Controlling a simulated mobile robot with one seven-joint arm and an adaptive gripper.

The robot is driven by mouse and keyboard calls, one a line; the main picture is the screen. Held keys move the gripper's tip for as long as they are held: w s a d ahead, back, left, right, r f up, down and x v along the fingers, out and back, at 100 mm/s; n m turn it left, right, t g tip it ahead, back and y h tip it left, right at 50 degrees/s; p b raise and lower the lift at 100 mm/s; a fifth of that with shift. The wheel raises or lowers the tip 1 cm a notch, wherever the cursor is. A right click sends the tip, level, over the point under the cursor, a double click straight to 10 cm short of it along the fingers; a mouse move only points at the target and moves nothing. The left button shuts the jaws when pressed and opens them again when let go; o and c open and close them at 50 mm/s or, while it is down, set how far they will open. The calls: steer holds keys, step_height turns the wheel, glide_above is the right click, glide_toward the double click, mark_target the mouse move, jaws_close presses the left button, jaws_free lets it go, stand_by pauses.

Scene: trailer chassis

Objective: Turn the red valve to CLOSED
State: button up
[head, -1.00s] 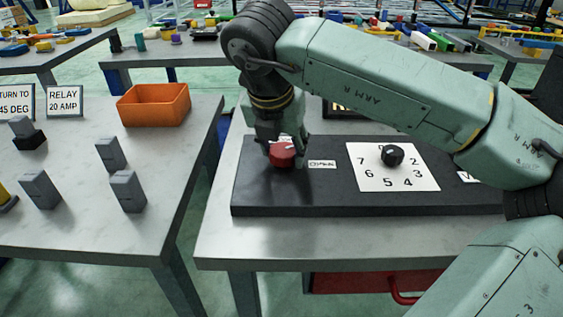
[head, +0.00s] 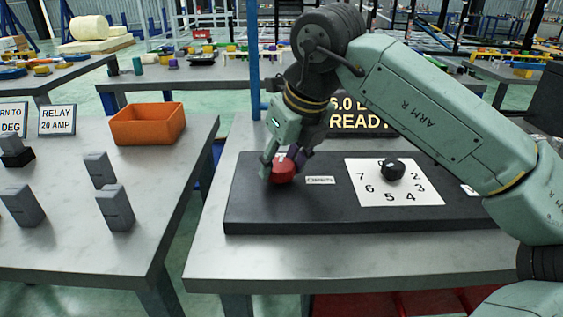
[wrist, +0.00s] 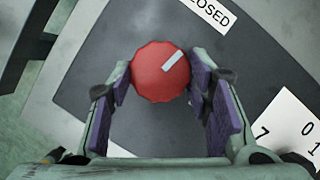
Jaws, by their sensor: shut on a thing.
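The red valve (head: 283,172) is a round, ridged knob at the left of the dark panel (head: 255,215). It also shows in the wrist view (wrist: 155,85), with a white mark on top pointing up and right, roughly toward the CLOSED label (wrist: 208,10) but a little to its right. My gripper (head: 281,166) reaches down from above, shut on the valve. In the wrist view its purple pads (wrist: 162,90) stand on either side of the knob.
A black dial (head: 393,169) on a white numbered plate (head: 435,195) is right of the valve. A sign reading READY stands behind the panel. The left table holds an orange bin (head: 148,125) and several grey blocks. A gap separates the two tables.

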steer(key=shift+n+y, duration=0.3)
steer(key=shift+n, duration=0.6)
steer(key=shift+c, duration=0.2)
steer(key=shift+o, duration=0.2)
steer(key=shift+g, duration=0.3)
steer(key=o, duration=1.1)
steer(key=shift+o, duration=0.2)
steer(key=v, duration=1.2)
